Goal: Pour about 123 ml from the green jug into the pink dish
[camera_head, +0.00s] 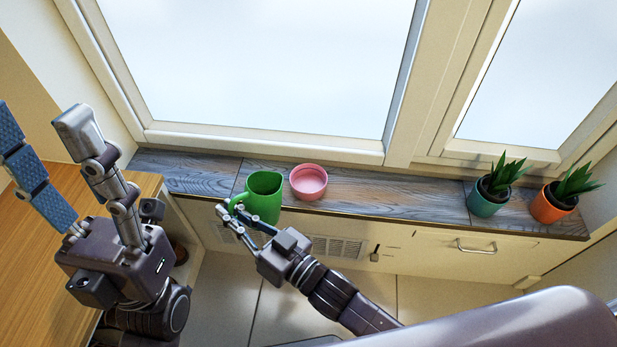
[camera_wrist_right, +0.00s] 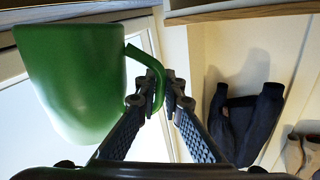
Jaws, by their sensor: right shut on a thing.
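The green jug (camera_head: 263,198) is at the front edge of the wooden sill, its open top facing up. I cannot tell whether its base touches the sill. My right gripper (camera_head: 236,211) is shut on its handle; the right wrist view shows the fingertips (camera_wrist_right: 172,102) closed around the handle beside the jug's body (camera_wrist_right: 75,80). The pink dish (camera_head: 308,182) sits on the sill just right of the jug, apart from it and seemingly empty. My left gripper (camera_head: 52,150) is open and empty at the far left, fingers spread. The jug's contents are not visible.
Two potted plants, one in a teal pot (camera_head: 487,201) and one in an orange pot (camera_head: 554,204), stand at the sill's right end. The sill (camera_head: 400,196) is clear between dish and plants. A window frame (camera_head: 270,142) rises behind. A wooden top (camera_head: 40,255) is at left.

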